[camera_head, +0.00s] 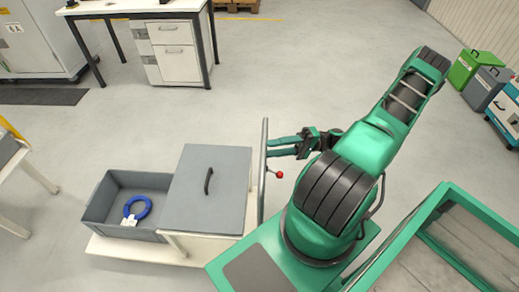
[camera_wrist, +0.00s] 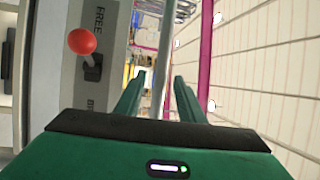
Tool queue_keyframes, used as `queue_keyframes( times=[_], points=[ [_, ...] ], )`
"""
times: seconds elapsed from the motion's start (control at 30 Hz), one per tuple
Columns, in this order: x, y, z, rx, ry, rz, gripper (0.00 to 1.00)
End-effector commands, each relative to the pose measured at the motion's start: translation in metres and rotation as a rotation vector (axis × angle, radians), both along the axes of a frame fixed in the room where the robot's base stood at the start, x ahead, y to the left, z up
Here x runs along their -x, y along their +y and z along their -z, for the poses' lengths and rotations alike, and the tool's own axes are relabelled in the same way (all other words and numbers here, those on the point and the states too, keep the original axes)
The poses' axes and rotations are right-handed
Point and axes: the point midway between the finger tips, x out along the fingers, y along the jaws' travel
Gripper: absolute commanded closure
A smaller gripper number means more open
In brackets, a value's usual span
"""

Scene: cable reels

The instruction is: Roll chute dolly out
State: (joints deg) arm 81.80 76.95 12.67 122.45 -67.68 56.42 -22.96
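The chute dolly (camera_head: 130,248) is a low pale platform at lower left in the head view. It carries an open grey bin (camera_head: 100,202) and a grey lidded box (camera_head: 228,192) with a black handle. A blue coil (camera_head: 147,210) with a white tag lies in the bin. A grey push bar (camera_head: 263,185) stands along the dolly's right side; it also shows in the wrist view (camera_wrist: 162,60). My gripper (camera_head: 270,148) is open at the bar. In the wrist view the bar shows between my fingers (camera_wrist: 157,88), with gaps on both sides.
A red-knobbed lever (camera_head: 280,174) sits beside the bar; it is upright on a lettered grey panel in the wrist view (camera_wrist: 82,42). A white desk (camera_head: 140,10) stands behind, a table (camera_head: 22,165) at left, and green and grey boxes (camera_head: 468,65) at far right. The middle floor is clear.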

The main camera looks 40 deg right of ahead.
Motion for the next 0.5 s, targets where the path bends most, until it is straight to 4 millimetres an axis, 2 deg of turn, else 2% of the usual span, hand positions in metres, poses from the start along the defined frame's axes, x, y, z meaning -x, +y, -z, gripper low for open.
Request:
queue_keyframes(
  times=[0.2, 0.5],
  points=[
    [0.009, -0.028, 0.006, 0.001, -0.001, 0.002, 0.64],
    [0.011, -0.036, 0.007, 0.001, 0.0, 0.001, 0.64]
  ],
)
